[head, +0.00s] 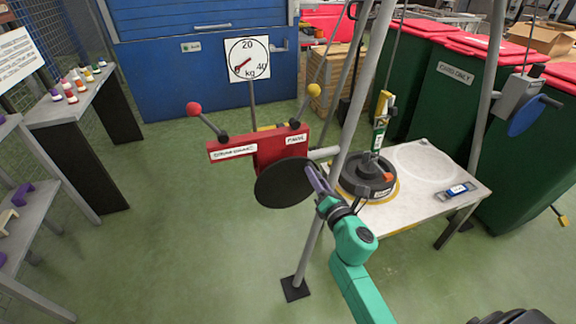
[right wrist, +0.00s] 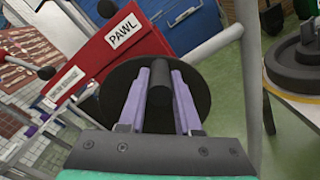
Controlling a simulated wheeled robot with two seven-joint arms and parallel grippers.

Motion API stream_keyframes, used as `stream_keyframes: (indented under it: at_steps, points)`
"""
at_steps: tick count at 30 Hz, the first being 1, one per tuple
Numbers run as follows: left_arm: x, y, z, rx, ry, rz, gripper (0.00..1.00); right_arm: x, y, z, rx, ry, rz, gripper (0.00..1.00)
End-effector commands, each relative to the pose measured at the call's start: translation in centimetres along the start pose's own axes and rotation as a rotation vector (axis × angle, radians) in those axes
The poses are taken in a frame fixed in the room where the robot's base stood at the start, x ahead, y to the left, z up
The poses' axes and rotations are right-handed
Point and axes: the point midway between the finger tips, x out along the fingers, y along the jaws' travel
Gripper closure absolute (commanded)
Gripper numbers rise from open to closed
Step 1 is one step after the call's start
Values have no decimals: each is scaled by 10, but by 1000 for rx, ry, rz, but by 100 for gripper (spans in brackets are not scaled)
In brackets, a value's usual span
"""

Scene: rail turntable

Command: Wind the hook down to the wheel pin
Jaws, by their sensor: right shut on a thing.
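My right gripper (head: 318,182) is shut on the dark handle (right wrist: 184,108) of a round black disc (head: 283,183); its lilac fingers lie on both sides of the handle in the right wrist view (right wrist: 158,100). The disc is on a red winch box (head: 281,148) with a "PAWL" label, also in the right wrist view (right wrist: 130,42). A yellow, green and white hanging piece (head: 381,122), apparently the hook block, is upright above the dark wheel (head: 352,178) on the table. Its lower end is close to the wheel's middle; I cannot tell whether they touch. My left gripper is out of view.
A kg dial (head: 247,59) stands behind the winch. Red-ball (head: 194,109) and yellow-ball (head: 305,104) levers rise from the box. Grey frame legs flank the pale table (head: 416,205), which bears a small blue-and-grey device (head: 457,192).

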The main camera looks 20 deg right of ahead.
Motion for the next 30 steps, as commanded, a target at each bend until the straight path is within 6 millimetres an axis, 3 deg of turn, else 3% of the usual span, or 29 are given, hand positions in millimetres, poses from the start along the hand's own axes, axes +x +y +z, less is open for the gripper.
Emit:
stream_keyframes:
  at_steps: [3,21,22,24,25,30]
  points:
    - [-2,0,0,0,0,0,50,1,9,4,-52,-5,9,100]
    - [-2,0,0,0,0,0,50,1,18,3,-154,-6,9,100]
    - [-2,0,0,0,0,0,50,1,17,2,-150,-6,8,56]
    - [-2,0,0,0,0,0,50,1,16,2,-148,-5,6,29]
    - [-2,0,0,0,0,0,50,0,16,2,-148,-4,6,25]
    - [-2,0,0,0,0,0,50,0,14,0,-146,-2,3,25]
